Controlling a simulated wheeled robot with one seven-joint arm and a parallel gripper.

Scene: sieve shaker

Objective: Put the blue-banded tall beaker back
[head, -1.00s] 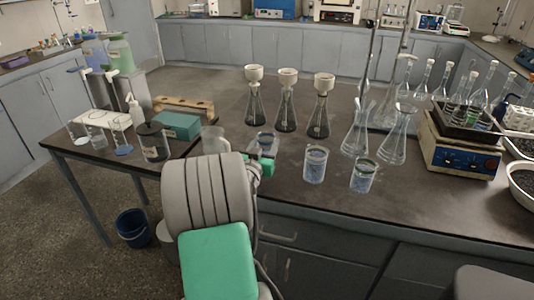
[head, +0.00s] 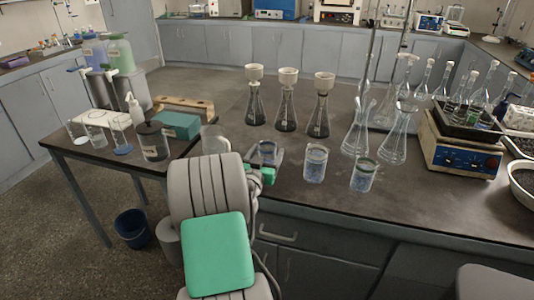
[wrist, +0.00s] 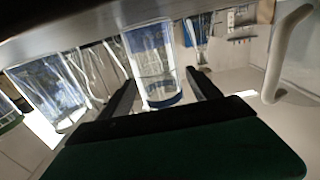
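The blue-banded tall beaker (head: 267,153) is clear glass with a blue band near its rim. In the head view it is just beyond my gripper (head: 264,174), near the counter's front edge, its lower part partly hidden. In the wrist view, the beaker (wrist: 152,60) is upright relative to the counter but appears inverted, between the two dark fingers of my gripper (wrist: 160,80).
Two similar beakers stand to the right, one banded beaker (head: 315,164) and one green-banded beaker (head: 363,175). Funnel-topped flasks (head: 286,100) stand behind. A hotplate (head: 460,150) is at the right. A side table (head: 85,152) at the left holds a dark jar (head: 153,141) and a teal box (head: 177,126).

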